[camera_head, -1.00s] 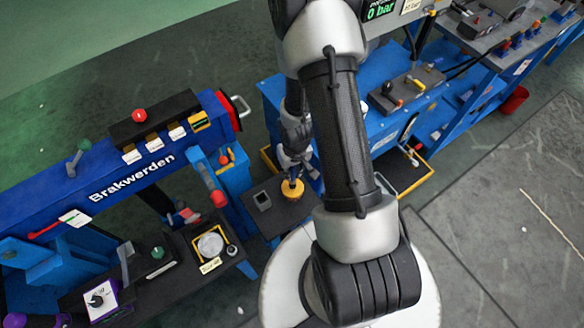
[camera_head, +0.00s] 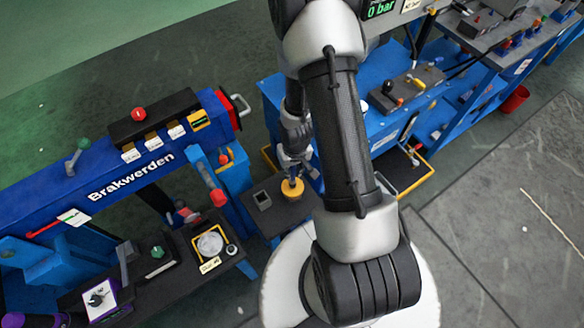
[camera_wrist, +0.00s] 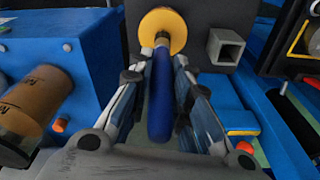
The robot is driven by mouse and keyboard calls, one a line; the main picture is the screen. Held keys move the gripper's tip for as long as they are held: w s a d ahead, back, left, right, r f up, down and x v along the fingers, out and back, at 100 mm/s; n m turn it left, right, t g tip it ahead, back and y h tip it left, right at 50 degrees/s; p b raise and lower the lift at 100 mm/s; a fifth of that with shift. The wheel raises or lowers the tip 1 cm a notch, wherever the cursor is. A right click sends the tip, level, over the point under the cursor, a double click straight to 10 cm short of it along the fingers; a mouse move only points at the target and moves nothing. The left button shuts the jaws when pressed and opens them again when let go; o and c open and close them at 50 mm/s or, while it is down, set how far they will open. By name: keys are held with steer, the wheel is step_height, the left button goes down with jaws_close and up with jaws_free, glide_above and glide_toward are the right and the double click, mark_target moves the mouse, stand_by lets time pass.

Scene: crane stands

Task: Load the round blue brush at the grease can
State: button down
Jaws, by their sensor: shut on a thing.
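My gripper (camera_wrist: 158,98) is shut on the blue handle of the brush (camera_wrist: 160,95), seen between the fingers in the wrist view. The handle's far end meets a round yellow piece (camera_wrist: 162,28), which also shows below my gripper in the head view (camera_head: 292,188). I cannot tell whether the brush sits inside the yellow piece or above it. The brush's tip is hidden. A round open tin with pale contents (camera_head: 210,243), which looks like the grease can, stands on the dark bench to the left, apart from my gripper. Its label is too small to read.
A square hollow grey holder (camera_wrist: 226,46) stands right of the yellow piece in the wrist view. A blue beam marked Brakwerden (camera_head: 131,178) runs along the left. A red-tipped lever (camera_head: 217,197) stands between tin and gripper. A blue bench (camera_head: 395,125) lies to the right.

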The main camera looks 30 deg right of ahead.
stand_by(0.4)
step_height(320, 180, up, 7)
steer(key=p, duration=0.7)
stand_by(0.7)
